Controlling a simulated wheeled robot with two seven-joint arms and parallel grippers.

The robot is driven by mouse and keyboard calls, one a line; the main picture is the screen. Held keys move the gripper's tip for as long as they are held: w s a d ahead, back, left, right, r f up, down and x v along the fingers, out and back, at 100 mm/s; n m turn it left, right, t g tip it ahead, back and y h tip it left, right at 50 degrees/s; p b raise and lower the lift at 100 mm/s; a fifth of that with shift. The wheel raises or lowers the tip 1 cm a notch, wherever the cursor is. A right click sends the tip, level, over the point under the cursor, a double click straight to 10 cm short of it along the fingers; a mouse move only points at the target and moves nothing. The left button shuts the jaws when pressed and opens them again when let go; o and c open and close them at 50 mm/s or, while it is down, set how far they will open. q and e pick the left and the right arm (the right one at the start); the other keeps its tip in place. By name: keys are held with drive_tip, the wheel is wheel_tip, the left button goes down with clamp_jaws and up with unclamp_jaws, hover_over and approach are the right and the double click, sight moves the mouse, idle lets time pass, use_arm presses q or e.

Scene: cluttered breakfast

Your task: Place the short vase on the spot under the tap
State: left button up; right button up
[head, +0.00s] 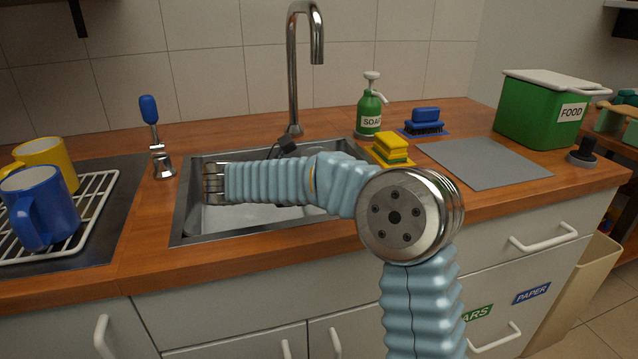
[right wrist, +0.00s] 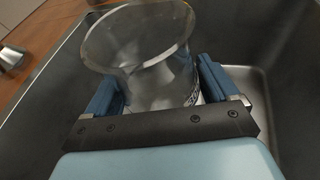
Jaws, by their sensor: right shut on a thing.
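The short vase (right wrist: 135,45) is clear glass with a wide, flared rim. In the right wrist view my right gripper (right wrist: 160,82) is shut on it, with a blue finger on each side of its body. In the head view my right arm reaches left across the sink (head: 180,228); no vase or right fingers can be made out there. The tap (head: 293,80) rises behind the sink, and its spout curves over towards the basin. The spot under it is largely hidden by my arm. My left gripper is not in view.
Yellow (head: 48,155) and blue (head: 38,208) mugs stand on a rack at the left. A soap bottle (head: 370,110), a sponge (head: 391,149) and a grey mat (head: 485,162) lie to the right.

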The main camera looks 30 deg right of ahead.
drive_tip(key=o, duration=1.8)
drive_tip(key=shift+f, duration=0.1)
drive_tip(key=shift+a+r, duration=0.2)
drive_tip(key=p+v, duration=0.1)
drive_tip(key=v, duration=1)
drive_tip(key=shift+a+r, duration=0.15)
drive_tip(key=shift+a, duration=0.15)
